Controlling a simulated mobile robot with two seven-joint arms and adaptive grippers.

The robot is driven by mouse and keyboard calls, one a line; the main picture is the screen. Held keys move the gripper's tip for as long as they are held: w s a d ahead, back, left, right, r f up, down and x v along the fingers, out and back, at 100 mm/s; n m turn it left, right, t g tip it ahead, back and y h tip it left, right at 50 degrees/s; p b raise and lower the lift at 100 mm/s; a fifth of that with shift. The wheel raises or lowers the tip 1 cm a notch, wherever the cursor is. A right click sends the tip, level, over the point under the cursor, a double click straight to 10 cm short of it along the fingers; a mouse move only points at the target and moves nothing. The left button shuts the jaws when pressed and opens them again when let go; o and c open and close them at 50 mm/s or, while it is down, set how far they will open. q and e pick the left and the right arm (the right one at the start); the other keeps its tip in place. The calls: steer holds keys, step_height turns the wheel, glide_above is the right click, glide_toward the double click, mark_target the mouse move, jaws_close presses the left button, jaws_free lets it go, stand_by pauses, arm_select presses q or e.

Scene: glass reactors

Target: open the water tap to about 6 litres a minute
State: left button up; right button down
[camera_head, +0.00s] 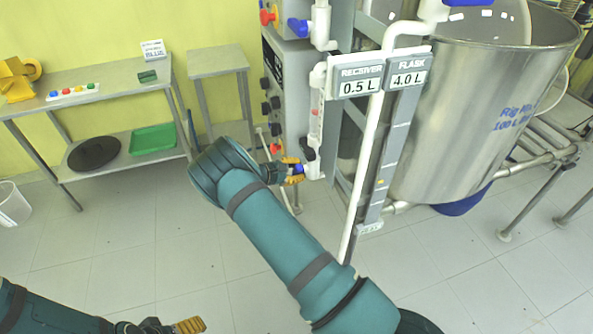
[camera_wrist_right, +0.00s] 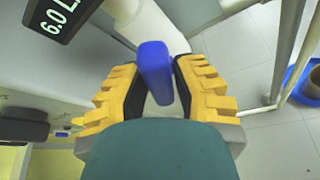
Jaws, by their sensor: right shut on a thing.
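The water tap's blue handle (camera_head: 298,168) is at the lower end of the white pipework beside the grey panel. My right gripper (camera_head: 292,174) is at this handle. In the right wrist view the blue handle (camera_wrist_right: 154,70) stands between the yellow-ribbed jaws of my right gripper (camera_wrist_right: 160,88), which is shut on it. A dark display (camera_wrist_right: 58,18) at the top left there reads 6.0 L, its end cut off. My left gripper (camera_head: 185,326) shows only partly at the bottom edge of the head view, away from the tap; its jaw state is unclear.
A clear tube flowmeter (camera_head: 316,105) stands above the tap. Another blue valve (camera_head: 298,27) and a red valve (camera_head: 268,16) are higher up. Signs read receiver 0.5 L (camera_head: 360,80) and flask 4.0 L (camera_head: 408,74). A steel vessel (camera_head: 470,120) stands right; floor is open left.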

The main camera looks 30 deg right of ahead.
steer(key=shift+d, duration=0.1)
steer(key=c, duration=0.8)
jaws_free()
steer(key=v, duration=1.2)
steer(key=shift+f, duration=0.1)
